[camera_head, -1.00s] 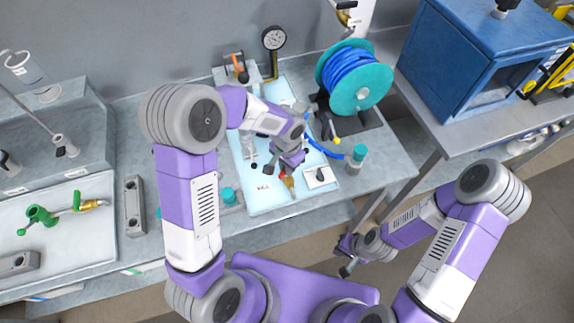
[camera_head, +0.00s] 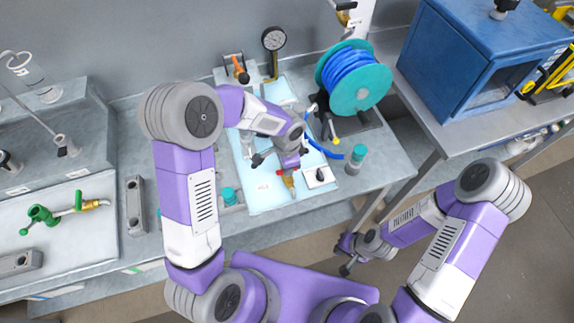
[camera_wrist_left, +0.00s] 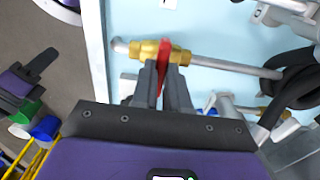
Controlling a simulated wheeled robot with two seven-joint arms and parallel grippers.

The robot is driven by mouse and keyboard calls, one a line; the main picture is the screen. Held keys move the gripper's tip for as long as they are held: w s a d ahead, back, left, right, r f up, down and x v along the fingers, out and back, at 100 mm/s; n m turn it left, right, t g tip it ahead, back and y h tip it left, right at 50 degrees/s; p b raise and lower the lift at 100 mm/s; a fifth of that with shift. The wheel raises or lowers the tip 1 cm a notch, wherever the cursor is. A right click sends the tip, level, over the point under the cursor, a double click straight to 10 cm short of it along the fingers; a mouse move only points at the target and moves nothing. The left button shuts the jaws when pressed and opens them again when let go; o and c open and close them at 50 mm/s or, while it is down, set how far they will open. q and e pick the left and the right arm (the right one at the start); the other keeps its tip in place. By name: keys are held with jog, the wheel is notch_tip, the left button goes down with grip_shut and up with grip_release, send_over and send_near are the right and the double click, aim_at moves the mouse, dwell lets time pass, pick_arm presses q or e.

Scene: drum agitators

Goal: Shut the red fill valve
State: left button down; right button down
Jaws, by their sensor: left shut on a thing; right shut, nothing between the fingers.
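The red fill valve's handle (camera_wrist_left: 166,46) shows in the left wrist view as a narrow red lever on a brass valve body (camera_wrist_left: 146,51). The body sits on a grey pipe (camera_wrist_left: 225,66) in front of a pale blue panel. My left gripper (camera_wrist_left: 162,72) is shut on the red handle, with a grey finger on each side that hides part of it. In the head view the brass valve (camera_head: 288,182) shows just below my left wrist, and that gripper's fingers are mostly hidden. My right gripper (camera_head: 347,262) is shut and empty, low beside the bench front.
A teal reel with blue hose (camera_head: 356,92) stands behind and right of the panel. A teal-capped bottle (camera_head: 356,158) stands near the panel's right edge. A pressure gauge (camera_head: 273,38) stands at the back. A green valve fitting (camera_head: 42,215) lies on the left tray.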

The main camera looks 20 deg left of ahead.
pick_arm(q)
jog(key=c, duration=1.1)
grip_release()
jog(key=shift+c, duration=0.2)
notch_tip(320, 180, up, 8)
jog(key=shift+f+p, duration=0.2)
jog(key=shift+p, duration=0.3)
jog(key=shift+s+f, duration=0.1)
